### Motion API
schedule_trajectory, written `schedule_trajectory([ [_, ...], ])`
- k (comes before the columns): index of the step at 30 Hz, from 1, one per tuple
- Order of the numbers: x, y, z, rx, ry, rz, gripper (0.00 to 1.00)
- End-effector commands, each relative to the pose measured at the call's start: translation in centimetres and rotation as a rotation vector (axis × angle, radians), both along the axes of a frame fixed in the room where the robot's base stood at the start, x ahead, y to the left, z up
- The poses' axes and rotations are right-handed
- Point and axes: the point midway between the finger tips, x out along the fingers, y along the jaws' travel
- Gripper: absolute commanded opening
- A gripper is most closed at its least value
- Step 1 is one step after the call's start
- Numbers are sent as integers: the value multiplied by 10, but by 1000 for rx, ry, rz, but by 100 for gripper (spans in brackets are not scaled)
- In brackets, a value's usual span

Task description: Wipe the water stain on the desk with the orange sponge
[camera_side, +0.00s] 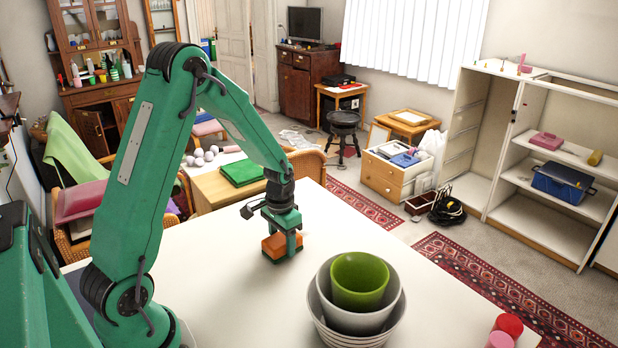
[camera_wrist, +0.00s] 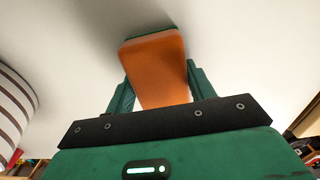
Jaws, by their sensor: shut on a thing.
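The orange sponge (camera_side: 272,246) has a dark green layer on one face. It is between the fingers of my gripper (camera_side: 283,243), over the white desk (camera_side: 225,285), at or just above the surface; I cannot tell whether it touches. In the wrist view, the sponge (camera_wrist: 155,68) sticks out between the green fingers of my gripper (camera_wrist: 158,85), which is shut on it. Its shadow falls on the desk (camera_wrist: 240,60) around it. I cannot make out a water stain in either view; it may be hidden by the sponge or too faint.
The striped outer bowl (camera_wrist: 15,105) shows at left in the wrist view. Red (camera_side: 509,324) and pink (camera_side: 499,340) cylinders are near the right edge. Desk left of the bowls is clear.

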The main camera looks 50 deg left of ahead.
Motion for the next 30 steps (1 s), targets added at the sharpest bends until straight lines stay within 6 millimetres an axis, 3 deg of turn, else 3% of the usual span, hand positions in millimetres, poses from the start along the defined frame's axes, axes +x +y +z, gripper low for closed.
schedule_trajectory([
  [7,-3,21,0,-1,2,3,33],
  [30,70,19,-1,0,0,0,33],
])
